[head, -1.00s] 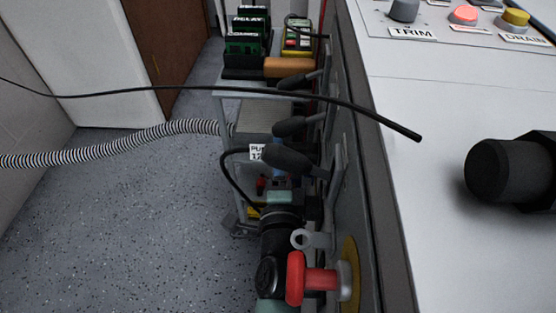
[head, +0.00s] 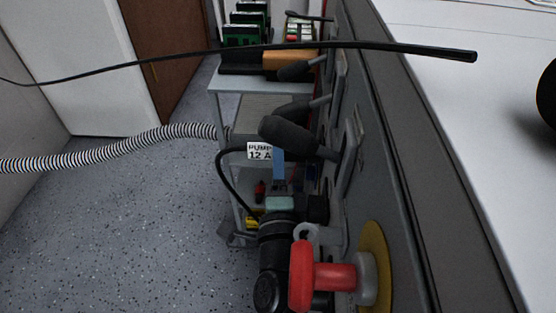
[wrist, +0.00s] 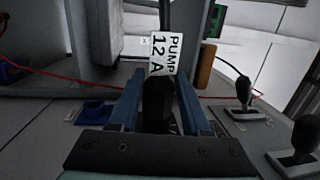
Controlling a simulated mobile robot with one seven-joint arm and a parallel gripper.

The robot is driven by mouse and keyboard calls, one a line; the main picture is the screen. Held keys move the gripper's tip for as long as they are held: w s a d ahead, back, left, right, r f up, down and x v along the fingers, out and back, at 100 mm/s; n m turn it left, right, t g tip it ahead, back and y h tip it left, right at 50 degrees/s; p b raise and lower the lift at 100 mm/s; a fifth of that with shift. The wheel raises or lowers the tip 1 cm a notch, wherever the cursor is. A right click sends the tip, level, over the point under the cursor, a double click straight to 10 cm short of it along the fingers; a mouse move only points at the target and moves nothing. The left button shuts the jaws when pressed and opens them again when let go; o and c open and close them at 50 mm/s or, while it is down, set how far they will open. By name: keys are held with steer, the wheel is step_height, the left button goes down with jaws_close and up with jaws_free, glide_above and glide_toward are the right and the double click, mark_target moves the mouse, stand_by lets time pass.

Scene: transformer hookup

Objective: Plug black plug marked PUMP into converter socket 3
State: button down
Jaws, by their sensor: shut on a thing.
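The black plug (wrist: 158,98) is upright between the blue fingers of my gripper (wrist: 160,100) in the wrist view, and the gripper is shut on it. Its white tag reads PUMP 12 A (wrist: 165,53), with the cable running up behind it. In the head view the tag (head: 259,151) shows beside a blue finger of my gripper (head: 279,168), and the black cable (head: 224,180) loops down at its left. The plug's body is mostly hidden there. I cannot pick out converter socket 3 in either view.
A grey panel with black levers (head: 290,135) and a red knob (head: 300,278) stands close on the right. A shelf rack (head: 225,88) holds green boards. A black cable (head: 400,47) crosses the head view. A blue fitting (wrist: 93,112) sits left of my gripper.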

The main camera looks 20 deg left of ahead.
steer(key=shift+d+b, duration=0.15)
steer(key=shift+b, duration=0.6)
steer(key=shift+c, duration=1.4)
jaws_free()
steer(key=shift+f, duration=0.1)
steer(key=c, duration=0.3)
